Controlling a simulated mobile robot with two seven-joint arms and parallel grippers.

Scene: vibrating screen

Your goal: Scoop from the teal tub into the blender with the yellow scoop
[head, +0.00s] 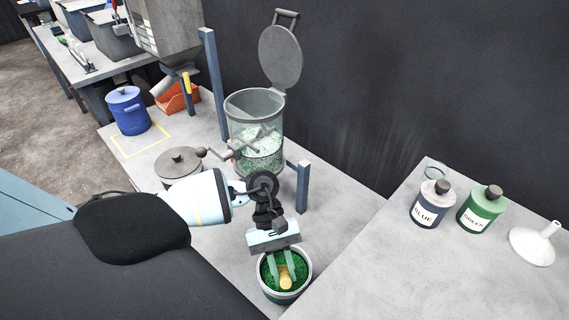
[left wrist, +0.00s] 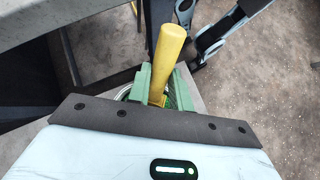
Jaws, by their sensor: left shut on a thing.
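The teal tub (head: 287,296) stands at the front edge of the grey bench, with green granules inside. My left gripper (head: 286,274) is over the tub, pointing down, shut on the yellow scoop (head: 286,282). In the left wrist view the scoop's yellow handle (left wrist: 168,55) sticks out between the greenish fingers (left wrist: 158,88). The scoop's bowl is hidden, so I cannot tell how deep it sits or whether it holds granules. The blender (head: 256,135) stands behind, a clear vessel with pale and green granules and its round lid (head: 281,58) raised. My right gripper is not in view.
A grey lidded pot (head: 180,165) is beside the blender, partly behind my left arm. A blue post (head: 303,187) stands between tub and blender. A blue canister (head: 127,110) is at the left. Blue (head: 430,205) and green (head: 481,209) bottles and a white funnel (head: 538,244) are on the right bench.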

